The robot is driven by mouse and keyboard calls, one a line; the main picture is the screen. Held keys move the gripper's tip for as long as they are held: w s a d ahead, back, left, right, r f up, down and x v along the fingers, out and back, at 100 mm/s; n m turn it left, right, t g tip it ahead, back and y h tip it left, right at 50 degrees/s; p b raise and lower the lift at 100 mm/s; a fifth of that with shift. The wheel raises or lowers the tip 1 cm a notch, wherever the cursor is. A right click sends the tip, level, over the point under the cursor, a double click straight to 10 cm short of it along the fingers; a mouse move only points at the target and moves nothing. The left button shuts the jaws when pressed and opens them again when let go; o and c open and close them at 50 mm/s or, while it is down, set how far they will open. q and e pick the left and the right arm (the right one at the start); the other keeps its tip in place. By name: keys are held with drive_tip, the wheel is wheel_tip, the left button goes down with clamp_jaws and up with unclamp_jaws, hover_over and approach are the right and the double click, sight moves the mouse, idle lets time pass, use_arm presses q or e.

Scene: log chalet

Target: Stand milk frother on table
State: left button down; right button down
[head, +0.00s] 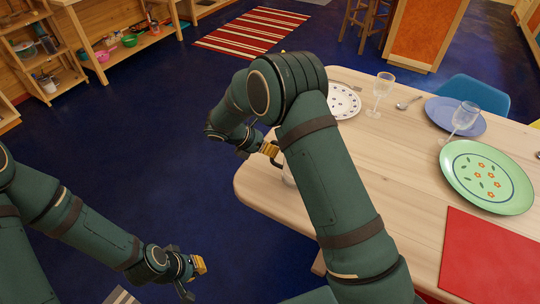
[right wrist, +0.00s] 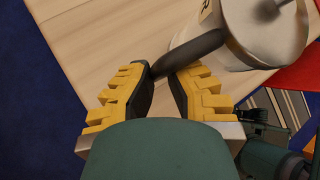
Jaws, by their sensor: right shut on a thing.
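The milk frother (right wrist: 225,35) is a pale, cylindrical vessel with a metallic top and a dark side handle. My right gripper (right wrist: 170,75) is shut on that handle. In the head view my right gripper (head: 272,152) is at the left edge of the wooden table (head: 375,205). There my arm hides most of the frother, and only a pale sliver (head: 288,178) shows. The frother is over the tabletop; whether its base touches the wood I cannot tell. My left gripper (head: 192,277) hangs low over the blue floor, away from the table, with no object visible in it.
The table holds a spotted plate (head: 342,101), two glasses (head: 380,92) (head: 462,120), a blue plate (head: 455,113), a green flowered plate (head: 487,177), a spoon (head: 409,102) and a red placemat (head: 488,256). Bare wood lies between my right arm and the green plate.

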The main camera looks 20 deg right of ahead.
drive_tip(key=shift+f, duration=1.15)
drive_tip(key=c, duration=1.1)
unclamp_jaws()
drive_tip(key=shift+f, duration=0.15)
drive_tip(key=shift+c, duration=0.2)
drive_tip(key=shift+r, duration=0.2)
drive_tip(key=p+v, duration=0.1)
drive_tip(key=v, duration=1.1)
drive_tip(key=shift+p, duration=0.3)
drive_tip(key=shift+f, duration=0.1)
